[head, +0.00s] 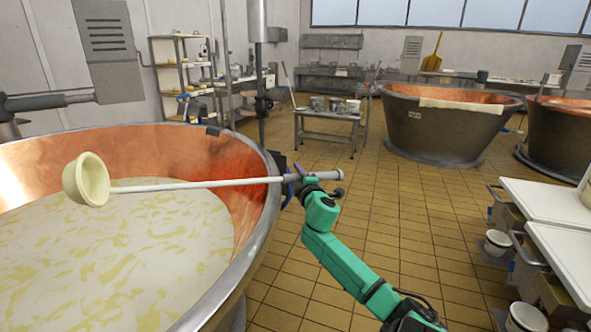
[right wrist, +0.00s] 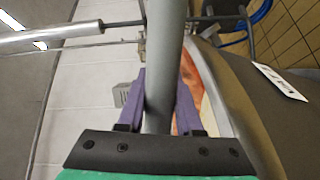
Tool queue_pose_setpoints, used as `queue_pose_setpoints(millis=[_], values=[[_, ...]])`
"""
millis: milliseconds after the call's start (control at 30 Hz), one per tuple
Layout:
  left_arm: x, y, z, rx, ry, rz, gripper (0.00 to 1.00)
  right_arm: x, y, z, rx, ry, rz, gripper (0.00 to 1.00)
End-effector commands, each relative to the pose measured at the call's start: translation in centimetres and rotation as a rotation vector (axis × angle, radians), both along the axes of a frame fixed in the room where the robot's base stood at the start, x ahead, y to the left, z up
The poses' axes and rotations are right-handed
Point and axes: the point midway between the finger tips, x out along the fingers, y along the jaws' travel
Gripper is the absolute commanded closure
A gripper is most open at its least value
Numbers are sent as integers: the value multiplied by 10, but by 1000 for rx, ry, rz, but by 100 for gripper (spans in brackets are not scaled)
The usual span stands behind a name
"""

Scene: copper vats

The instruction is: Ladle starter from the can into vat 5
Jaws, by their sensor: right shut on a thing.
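My right gripper (head: 291,184) is shut on the grey handle of a ladle (head: 215,183), beside the near vat's right rim. The handle also runs between my purple fingers (right wrist: 160,105) in the right wrist view. The ladle's cream bowl (head: 82,182) hangs over the near vat, tipped on its side with its mouth toward the right. No liquid shows in it. The near vat (head: 262,228) is copper-lined and holds pale, yellow-streaked liquid (head: 120,255). A label plate (right wrist: 280,82) shows on a vat's outside, too unclear to read. I cannot identify the starter can. My left gripper is out of view.
A white-topped cart (head: 545,205) with buckets stands at the right. Two more vats, one with a cloth over its rim (head: 445,125), stand further back. A small metal table (head: 330,117) stands mid-room. The tiled floor (head: 410,215) between is clear.

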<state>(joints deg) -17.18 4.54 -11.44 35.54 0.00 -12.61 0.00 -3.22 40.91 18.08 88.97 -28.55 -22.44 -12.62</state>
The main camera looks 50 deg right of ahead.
Motion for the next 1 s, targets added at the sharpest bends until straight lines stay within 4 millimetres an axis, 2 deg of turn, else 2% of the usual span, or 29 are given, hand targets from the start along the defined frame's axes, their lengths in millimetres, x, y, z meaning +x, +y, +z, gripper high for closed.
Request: queue_pose_setpoints(millis=[33,300,333,400,600,1000], values=[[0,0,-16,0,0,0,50,1,1,-17,18,-14,0,100],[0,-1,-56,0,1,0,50,5,7,-65,108,-75,0,100],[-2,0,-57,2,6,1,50,6,8,-65,114,-80,0,100],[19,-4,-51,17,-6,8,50,6,8,-69,125,-88,0,100],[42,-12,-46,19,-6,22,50,7,10,-79,148,-103,0,100],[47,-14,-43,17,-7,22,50,8,11,-79,152,-106,0,100]])
